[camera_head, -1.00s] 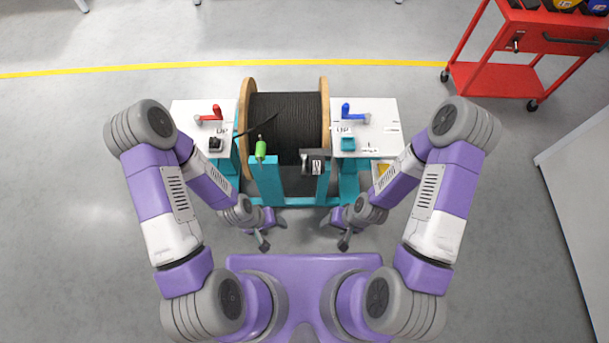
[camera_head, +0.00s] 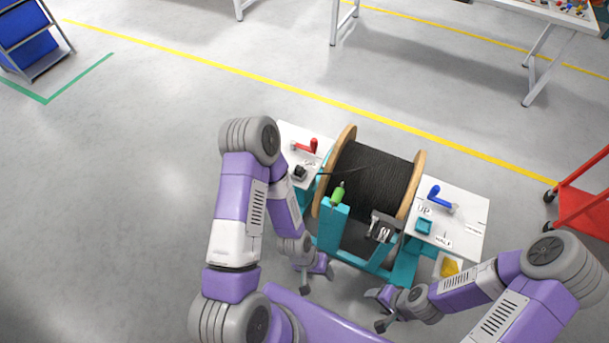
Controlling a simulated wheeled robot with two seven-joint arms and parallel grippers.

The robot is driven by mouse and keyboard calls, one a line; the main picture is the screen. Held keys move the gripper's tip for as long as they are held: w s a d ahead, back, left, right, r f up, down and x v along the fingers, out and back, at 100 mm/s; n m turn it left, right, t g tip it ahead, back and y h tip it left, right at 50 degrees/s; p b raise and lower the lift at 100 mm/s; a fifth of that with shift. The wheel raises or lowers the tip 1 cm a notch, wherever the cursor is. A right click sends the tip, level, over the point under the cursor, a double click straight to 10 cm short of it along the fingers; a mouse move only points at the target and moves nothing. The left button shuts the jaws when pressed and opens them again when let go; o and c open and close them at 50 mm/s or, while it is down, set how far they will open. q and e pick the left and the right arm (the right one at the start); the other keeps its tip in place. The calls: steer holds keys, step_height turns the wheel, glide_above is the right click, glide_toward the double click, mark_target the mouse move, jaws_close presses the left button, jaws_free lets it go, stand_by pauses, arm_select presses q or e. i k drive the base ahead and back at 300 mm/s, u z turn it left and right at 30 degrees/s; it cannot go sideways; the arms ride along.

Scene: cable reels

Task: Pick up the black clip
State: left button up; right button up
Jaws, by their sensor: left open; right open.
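A small black piece that looks like the black clip (camera_head: 299,172) sits on the left white panel (camera_head: 285,133), near the red handle (camera_head: 306,147). A thin dark cable end reaches from the reel toward it. My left gripper (camera_head: 316,277) is open and empty, low in front of the reel stand, nearer to me than the clip and apart from it. My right gripper (camera_head: 377,308) is open and empty, further right in front of the stand.
A wooden-flanged reel of black cable (camera_head: 372,180) stands on a teal frame (camera_head: 331,230) with a green-handled tool (camera_head: 338,192) and a black-and-grey device (camera_head: 381,227). The right white panel (camera_head: 467,222) carries a blue handle (camera_head: 439,199). A red cart (camera_head: 585,205) is at right.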

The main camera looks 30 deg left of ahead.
mark_target(298, 170)
steer(key=u, duration=0.45)
steer(key=k, duration=0.55)
steer(key=u, duration=1.45)
steer(key=i, duration=1.35)
steer(key=z, duration=0.7)
steer(key=i, duration=0.35)
steer(key=z, duration=0.15)
